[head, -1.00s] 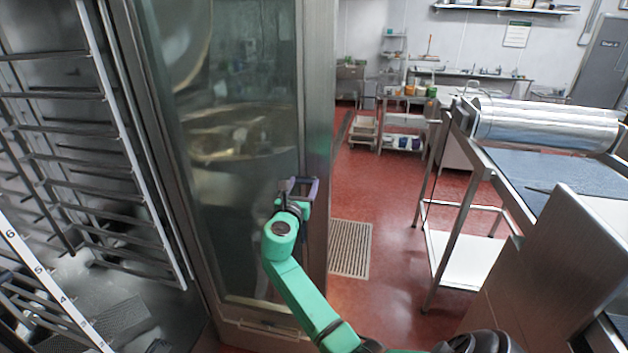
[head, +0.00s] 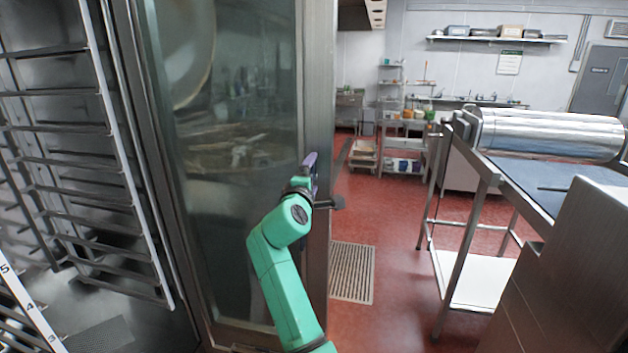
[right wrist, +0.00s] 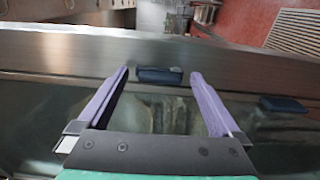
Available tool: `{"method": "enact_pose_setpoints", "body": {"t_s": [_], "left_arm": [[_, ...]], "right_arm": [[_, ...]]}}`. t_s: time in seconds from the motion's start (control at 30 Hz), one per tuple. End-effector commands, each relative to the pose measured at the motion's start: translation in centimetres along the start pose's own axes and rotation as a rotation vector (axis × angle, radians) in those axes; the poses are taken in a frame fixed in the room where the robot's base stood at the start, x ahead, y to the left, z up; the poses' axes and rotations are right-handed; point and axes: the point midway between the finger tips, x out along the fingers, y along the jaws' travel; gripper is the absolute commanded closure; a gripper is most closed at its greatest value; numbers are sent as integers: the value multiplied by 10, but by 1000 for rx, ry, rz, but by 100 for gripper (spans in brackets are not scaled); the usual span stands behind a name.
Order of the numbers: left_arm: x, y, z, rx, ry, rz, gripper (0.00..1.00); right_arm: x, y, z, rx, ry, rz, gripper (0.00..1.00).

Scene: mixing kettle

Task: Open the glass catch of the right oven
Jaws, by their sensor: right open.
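The right oven's glass door (head: 235,185) stands as a tall panel with a steel frame (head: 318,90) in the head view. My right gripper (head: 309,168) is at the right part of this door, with its purple fingers seen nearly edge-on. In the right wrist view the gripper (right wrist: 159,78) is open and empty. A small dark blue block, apparently a glass catch (right wrist: 160,75), lies on the steel frame between the fingertips. Contact cannot be told. A second dark blue block (right wrist: 284,104) sits to the right, outside the fingers. My left gripper is not in view.
A tall rack (head: 80,160) stands close at the left. Right of the door is open red floor (head: 400,240) with a drain grate (head: 352,272). A steel roller machine (head: 550,132) on a frame stands at the right. Shelves (head: 405,140) stand farther back.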

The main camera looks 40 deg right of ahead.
Motion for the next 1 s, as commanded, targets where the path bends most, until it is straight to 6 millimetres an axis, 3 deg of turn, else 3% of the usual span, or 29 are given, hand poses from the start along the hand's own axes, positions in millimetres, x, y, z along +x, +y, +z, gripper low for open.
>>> {"method": "enact_pose_setpoints", "body": {"t_s": [0.5, 1.0], "left_arm": [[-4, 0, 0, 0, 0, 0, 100], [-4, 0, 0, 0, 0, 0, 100]], "right_arm": [[-68, 0, 0, -2, 1, -1, 0], [-68, 0, 0, -3, 1, 0, 0]]}}
